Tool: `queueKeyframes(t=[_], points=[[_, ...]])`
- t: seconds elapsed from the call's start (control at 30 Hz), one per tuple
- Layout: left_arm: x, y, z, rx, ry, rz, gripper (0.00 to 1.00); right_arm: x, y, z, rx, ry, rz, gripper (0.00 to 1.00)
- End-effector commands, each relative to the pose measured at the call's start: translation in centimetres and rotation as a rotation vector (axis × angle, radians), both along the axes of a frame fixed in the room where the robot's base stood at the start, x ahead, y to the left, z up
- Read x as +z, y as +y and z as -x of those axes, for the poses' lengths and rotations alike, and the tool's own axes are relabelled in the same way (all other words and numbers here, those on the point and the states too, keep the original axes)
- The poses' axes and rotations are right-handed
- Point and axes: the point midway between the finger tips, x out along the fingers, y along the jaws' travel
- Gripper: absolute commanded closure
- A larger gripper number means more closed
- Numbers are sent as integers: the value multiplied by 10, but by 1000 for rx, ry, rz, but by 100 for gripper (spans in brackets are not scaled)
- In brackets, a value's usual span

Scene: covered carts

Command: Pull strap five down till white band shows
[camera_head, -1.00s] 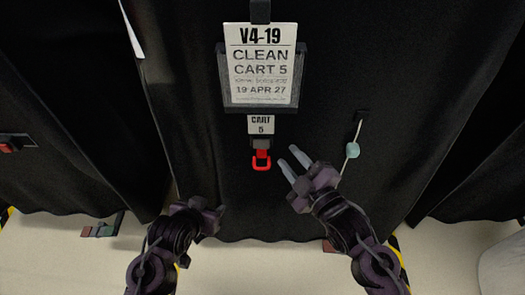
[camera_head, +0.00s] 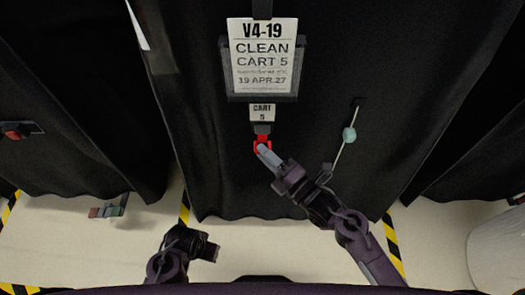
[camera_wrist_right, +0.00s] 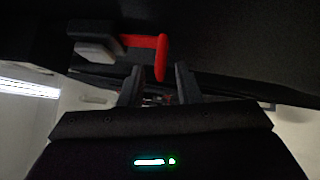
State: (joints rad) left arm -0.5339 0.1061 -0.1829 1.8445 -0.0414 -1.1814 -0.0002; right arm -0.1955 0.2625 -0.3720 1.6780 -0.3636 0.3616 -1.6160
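My right gripper (camera_head: 265,151) is at the loop. In the wrist view its two fingers (camera_wrist_right: 160,80) are apart, with the loop's end between their tips. I cannot tell whether they touch it. My left gripper (camera_head: 208,247) is low, away from the strap; its fingers are not clear.
A framed "CLEAN CART 5" sign (camera_head: 262,60) hangs above the tag. A pale blue toggle on a cord (camera_head: 349,134) hangs to the right. Covered carts stand at both sides. Yellow-black floor tape (camera_head: 393,240) shows below.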

Motion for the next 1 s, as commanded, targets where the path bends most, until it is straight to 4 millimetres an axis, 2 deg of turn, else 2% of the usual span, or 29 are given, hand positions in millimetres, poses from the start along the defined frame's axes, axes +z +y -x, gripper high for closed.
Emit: queueKeyframes(t=[0.17,0.43,0.67,1.0], points=[[2,0,0,-1,1,0,53,2,10,-9,1,1,-1,70],[2,0,0,-1,2,-1,53,2,11,-10,1,2,0,70],[2,0,0,-1,1,0,53,2,11,-10,1,2,0,100],[1,0,0,-1,1,0,53,1,10,-10,1,3,0,100]])
